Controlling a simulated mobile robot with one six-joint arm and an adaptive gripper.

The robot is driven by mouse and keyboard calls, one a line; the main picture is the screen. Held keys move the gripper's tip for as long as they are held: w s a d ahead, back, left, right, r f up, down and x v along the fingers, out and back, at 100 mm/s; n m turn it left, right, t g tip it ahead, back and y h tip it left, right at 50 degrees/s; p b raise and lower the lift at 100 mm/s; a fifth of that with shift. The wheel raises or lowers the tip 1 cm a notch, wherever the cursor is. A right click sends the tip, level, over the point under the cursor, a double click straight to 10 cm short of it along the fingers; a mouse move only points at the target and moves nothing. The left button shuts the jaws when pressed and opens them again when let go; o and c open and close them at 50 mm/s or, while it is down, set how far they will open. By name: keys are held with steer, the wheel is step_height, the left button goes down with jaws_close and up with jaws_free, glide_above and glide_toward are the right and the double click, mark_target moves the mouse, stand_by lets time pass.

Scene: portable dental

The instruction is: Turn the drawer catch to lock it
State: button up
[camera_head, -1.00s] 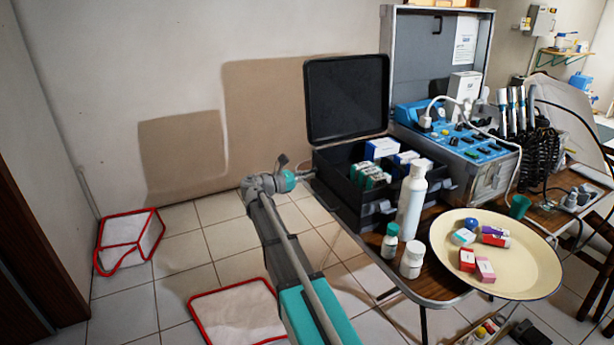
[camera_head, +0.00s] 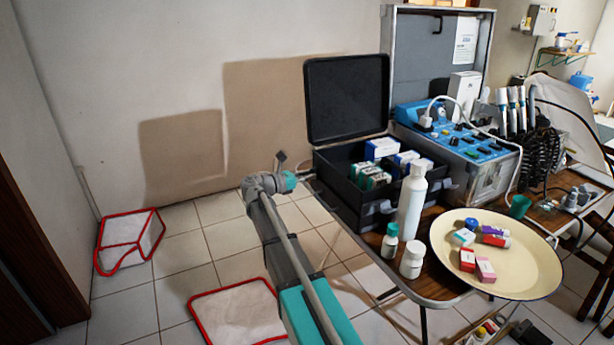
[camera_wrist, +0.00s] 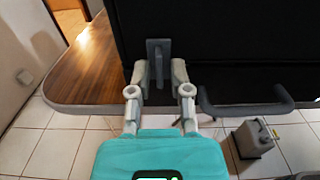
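The black case (camera_head: 345,212) stands on the brown table with its lid raised. In the wrist view its dark face (camera_wrist: 235,50) fills the upper right. The drawer catch (camera_wrist: 158,50) is a grey upright plate on that face, with a narrow part reaching down between my fingers. My gripper (camera_wrist: 160,74) is open, one finger on each side of the catch's lower part. A gap shows between the fingers, and firm contact cannot be made out. In the head view my gripper (camera_head: 305,177) is at the case's left side; the catch is too small to tell there.
A dark drawer handle (camera_wrist: 246,104) sticks out just right of my gripper. The wooden table top (camera_wrist: 95,70) lies left. White bottles (camera_head: 411,205) and a cream tray (camera_head: 540,265) stand right of the case.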

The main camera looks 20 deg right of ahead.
steer(key=shift+o, duration=0.3)
steer(key=shift+a, duration=0.15)
steer(key=a, duration=1.1)
steer(key=shift+s+a, duration=0.2)
steer(key=shift+a, duration=0.2)
steer(key=s+f+m+y, duration=0.9)
steer(key=s+f, duration=0.4)
steer(key=s+a+f+m+y+p, duration=0.1)
steer(key=s+a+f+m+y, duration=0.4)
steer(key=s+a+m+y, duration=0.55)
step_height(320, 180, up, 29)
steer(key=s+h+p, duration=0.1)
steer(key=p, duration=2.7)
steer(key=shift+s+n+g+p, duration=0.25)
steer(key=shift+n+g+p, duration=0.05)
steer(key=shift+n, duration=0.15)
